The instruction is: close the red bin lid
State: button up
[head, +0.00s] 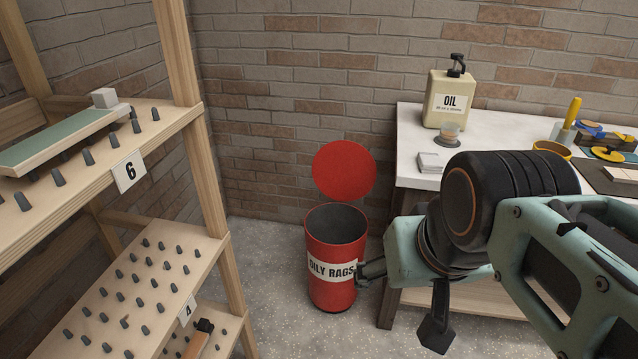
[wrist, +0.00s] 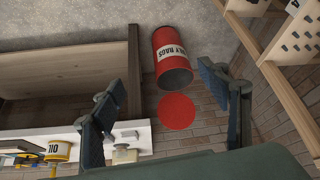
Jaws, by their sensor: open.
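The red bin (head: 335,285), labelled OILY RAGS, stands on the floor between the shelf rack and the white table. Its round red lid (head: 343,171) stands open, tipped up at the back of the rim, and the dark inside shows. My gripper (head: 371,272) is in front of the bin's right side in the head view; I cannot tell if it touches. In the wrist view, the bin (wrist: 170,58) and the lid (wrist: 176,111) show between the two fingers of my gripper (wrist: 163,96). The fingers are wide apart with nothing between them.
A wooden rack (head: 215,190) with pegs stands close on the left. A white-topped table (head: 410,130) on the right holds an oil bottle (head: 449,98), a small cup and tools. A brick wall (head: 290,100) is behind the bin. Grey floor (head: 270,260) is clear left of the bin.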

aim_at(343, 170)
jog(key=i, duration=0.95)
jog(key=l+z, duration=0.05)
